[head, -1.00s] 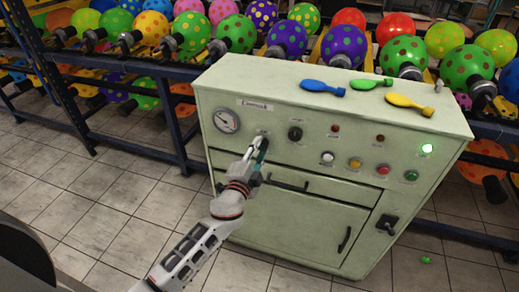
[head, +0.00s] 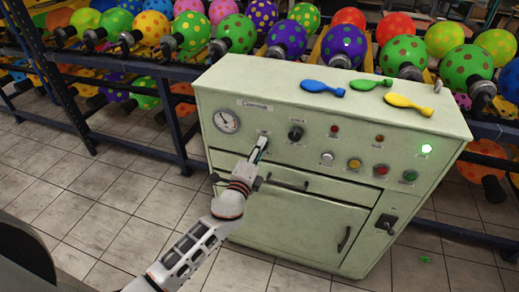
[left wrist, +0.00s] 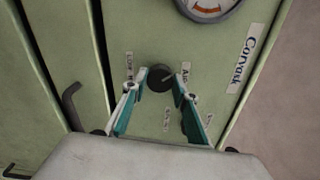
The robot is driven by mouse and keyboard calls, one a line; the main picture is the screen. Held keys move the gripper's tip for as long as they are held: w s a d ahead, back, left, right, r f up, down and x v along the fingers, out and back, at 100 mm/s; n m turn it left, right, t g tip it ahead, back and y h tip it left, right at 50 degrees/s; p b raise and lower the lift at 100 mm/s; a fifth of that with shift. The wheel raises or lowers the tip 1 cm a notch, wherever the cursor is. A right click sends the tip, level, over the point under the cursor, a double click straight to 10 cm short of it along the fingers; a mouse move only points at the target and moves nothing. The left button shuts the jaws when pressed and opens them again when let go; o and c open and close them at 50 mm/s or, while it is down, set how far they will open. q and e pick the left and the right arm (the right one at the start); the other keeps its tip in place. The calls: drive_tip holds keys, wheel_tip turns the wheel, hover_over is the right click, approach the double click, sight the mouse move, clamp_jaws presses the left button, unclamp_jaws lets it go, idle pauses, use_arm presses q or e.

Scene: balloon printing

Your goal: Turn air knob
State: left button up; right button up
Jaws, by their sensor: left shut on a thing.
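The air knob (left wrist: 160,78) is a round black knob on the pale green machine panel, beside a label that reads like "Air". In the left wrist view it sits between the tips of my left gripper (left wrist: 162,84). The gripper is shut on the knob, with one teal-and-white finger on each side. In the head view my left gripper (head: 259,149) reaches up to the panel's left part, below and right of the gauge, and largely hides the knob. My right gripper is not in view.
The machine (head: 285,228) has a round gauge (head: 227,120), a second black knob (head: 295,133), coloured buttons and a lit green lamp (head: 427,148). Blue (head: 322,88), green (head: 371,84) and yellow (head: 409,104) flat balloons lie on top. Racks of dotted balloons stand behind.

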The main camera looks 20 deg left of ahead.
use_arm(q)
drive_tip(key=o, duration=1.1)
drive_tip(key=s, duration=1.2)
drive_tip(key=shift+a, duration=0.2)
